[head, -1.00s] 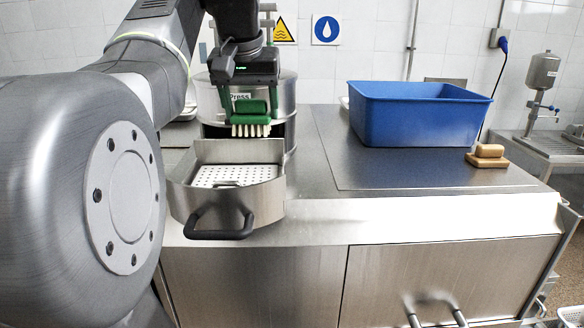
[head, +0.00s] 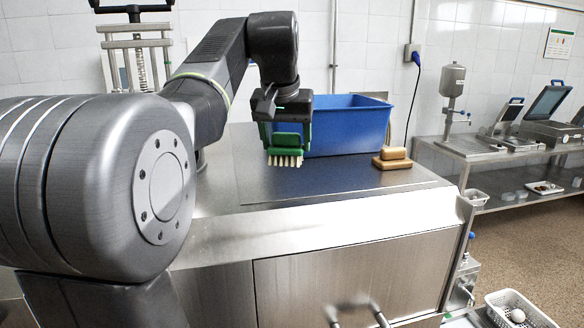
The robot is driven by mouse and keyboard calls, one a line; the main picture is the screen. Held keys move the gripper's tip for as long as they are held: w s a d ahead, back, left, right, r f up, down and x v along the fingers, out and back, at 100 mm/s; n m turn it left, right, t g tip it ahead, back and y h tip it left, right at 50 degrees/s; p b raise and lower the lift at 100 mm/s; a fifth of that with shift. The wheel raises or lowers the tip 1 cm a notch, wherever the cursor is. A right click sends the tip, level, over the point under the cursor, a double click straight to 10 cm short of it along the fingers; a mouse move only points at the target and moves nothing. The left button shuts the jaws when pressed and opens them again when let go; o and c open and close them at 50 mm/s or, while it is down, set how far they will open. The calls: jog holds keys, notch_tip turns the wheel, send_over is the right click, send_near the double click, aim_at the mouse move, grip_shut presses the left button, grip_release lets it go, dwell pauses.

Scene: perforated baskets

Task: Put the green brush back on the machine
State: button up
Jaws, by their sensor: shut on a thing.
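My gripper (head: 286,128) is shut on the green brush (head: 286,143) and holds it with its pale bristles pointing down. The brush hangs in front of the left end of the blue tub, over the dark top of the steel machine (head: 345,230). Whether the bristles touch the top or hang above it I cannot tell. The gripper hides the tub's left part.
The blue tub (head: 355,125) stands at the back of the top. A wooden block (head: 394,158) lies to its right. A side bench (head: 480,158) holds equipment at right. A white basket (head: 518,310) is low at the right. The top's front is clear.

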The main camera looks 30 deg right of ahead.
aim_at(286, 155)
jog(key=shift+d+f, duration=0.2)
jog(key=shift+f, duration=0.6)
jog(key=shift+s+a+f, duration=0.15)
jog(key=shift+a+f, duration=0.05)
jog(key=shift+f, duration=0.4)
jog(key=shift+s+a+f, duration=0.1)
jog(key=shift+a+f, duration=0.05)
jog(key=shift+f, duration=0.5)
jog(key=shift+s+a+f, duration=0.15)
jog(key=shift+a+f, duration=0.05)
jog(key=shift+f, duration=0.4)
jog(key=shift+w+d+f, duration=0.2)
jog(key=shift+d+f, duration=0.05)
jog(key=shift+d, duration=0.05)
jog(key=o, duration=0.9)
jog(key=shift+w+d, duration=0.1)
jog(key=shift+d, duration=0.15)
jog(key=shift+o, duration=0.2)
jog(key=shift+a, duration=0.1)
jog(key=shift+r, duration=0.1)
jog(key=shift+a+r, duration=0.1)
jog(key=shift+r, duration=0.2)
jog(key=v, duration=1.1)
jog(key=shift+r, duration=0.35)
